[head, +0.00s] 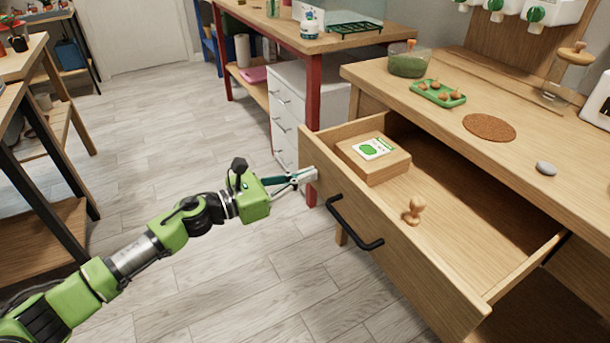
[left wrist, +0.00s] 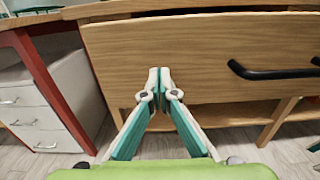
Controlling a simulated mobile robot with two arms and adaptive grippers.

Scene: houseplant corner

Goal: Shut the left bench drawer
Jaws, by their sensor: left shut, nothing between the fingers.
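The left bench drawer (head: 405,240) is pulled far out of the wooden bench, and its inside shows in the head view. Its black bar handle (head: 352,225) is on the front panel; it also shows at the right in the left wrist view (left wrist: 272,73). My left gripper (head: 312,174) is shut and empty, in front of the panel's left part, left of the handle. In the left wrist view its fingertips (left wrist: 159,72) overlap the drawer front (left wrist: 205,52); I cannot tell whether they touch it. My right gripper is not in view.
A wooden box (head: 373,160) with a green-pictured label and a small wooden stamp-like piece (head: 413,211) lie in the drawer. The bench top holds a green tray (head: 438,94), a cork mat (head: 489,127) and a grey stone (head: 546,168). A white drawer cabinet (head: 290,105) stands behind.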

